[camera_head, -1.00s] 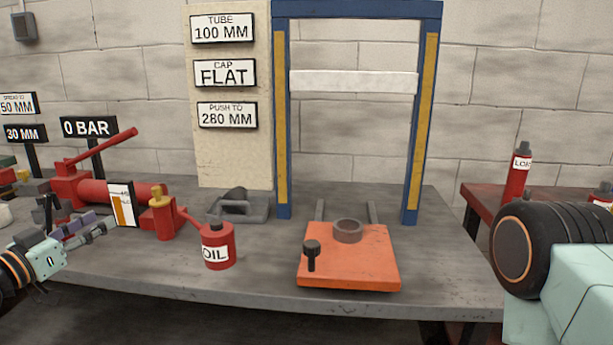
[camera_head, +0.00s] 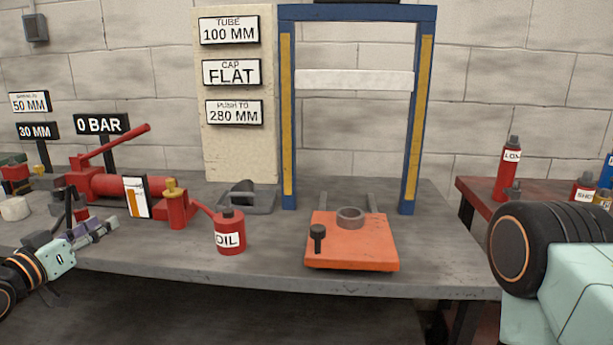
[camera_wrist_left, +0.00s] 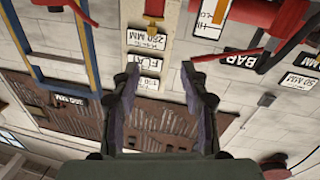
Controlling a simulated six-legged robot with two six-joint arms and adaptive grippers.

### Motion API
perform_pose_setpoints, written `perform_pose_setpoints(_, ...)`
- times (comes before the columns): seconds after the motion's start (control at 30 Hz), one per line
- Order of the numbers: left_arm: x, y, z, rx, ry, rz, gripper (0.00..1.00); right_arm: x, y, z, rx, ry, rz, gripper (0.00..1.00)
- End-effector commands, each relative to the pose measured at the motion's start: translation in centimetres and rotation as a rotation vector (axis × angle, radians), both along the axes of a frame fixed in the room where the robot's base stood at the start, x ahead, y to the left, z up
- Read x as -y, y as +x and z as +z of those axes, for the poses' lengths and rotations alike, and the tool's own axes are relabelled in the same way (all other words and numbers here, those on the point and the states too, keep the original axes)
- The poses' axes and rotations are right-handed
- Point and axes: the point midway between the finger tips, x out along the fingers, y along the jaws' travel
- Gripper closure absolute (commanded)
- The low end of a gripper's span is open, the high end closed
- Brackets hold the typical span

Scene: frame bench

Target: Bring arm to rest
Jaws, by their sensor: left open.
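My left gripper (camera_head: 97,231) comes in from the left in the head view, low over the left part of the grey bench (camera_head: 350,284). In the left wrist view its two fingers (camera_wrist_left: 160,85) are spread wide, with nothing between them. Behind the fingers that view shows the wall and signs upside down. Of my right arm only a thick black and pale green part shows at the right edge of the head view; its gripper is out of view.
A red pump (camera_head: 112,186), a red oil can (camera_head: 230,234) and an orange plate (camera_head: 352,249) with a grey ring (camera_head: 350,218) stand on the bench. A blue frame (camera_head: 411,120) rises behind the plate. Red bottles (camera_head: 508,172) stand on a side table at right.

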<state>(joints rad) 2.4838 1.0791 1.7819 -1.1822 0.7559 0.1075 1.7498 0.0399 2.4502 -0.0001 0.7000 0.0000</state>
Motion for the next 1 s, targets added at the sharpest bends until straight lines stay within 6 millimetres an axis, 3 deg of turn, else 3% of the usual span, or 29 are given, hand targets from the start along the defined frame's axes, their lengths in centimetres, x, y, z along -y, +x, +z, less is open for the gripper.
perform_pose_setpoints(0.17,3.0,-0.3,-2.0,-0.112,-0.085,0.015,0.55,0.0,0.0,0.4,0.001,0.0,0.0,0.6)
perform_pose_setpoints(0.27,5.6,-1.2,-4.4,-0.225,-0.13,0.024,0.55,0.0,0.0,0.9,0.001,0.0,0.0,0.6)
perform_pose_setpoints(0.37,9.2,-3.4,-8.3,-0.397,-0.163,0.037,0.55,0.0,0.0,1.7,0.001,0.0,0.0,0.6)
perform_pose_setpoints(0.47,12.5,-6.9,-12.8,-0.587,-0.172,0.06,0.55,0.0,0.0,2.5,0.001,0.0,0.0,0.6)
perform_pose_setpoints(0.57,15.1,-11.4,-16.9,-0.77,-0.154,0.086,0.55,0.0,0.0,3.3,0.001,0.0,0.0,0.6)
perform_pose_setpoints(0.7,17.7,-19.0,-21.5,-1.014,-0.096,0.125,0.55,0.0,0.0,4.4,0.001,0.0,0.0,0.6)
perform_pose_setpoints(0.83,19.1,-26.9,-24.4,-1.225,-0.005,0.153,0.55,0.0,0.0,5.6,0.0,0.0,0.0,0.6)
perform_pose_setpoints(1.0,19.9,-36.5,-25.9,-1.446,0.144,0.144,0.55,0.0,0.0,7.0,0.0,0.0,0.0,0.6)
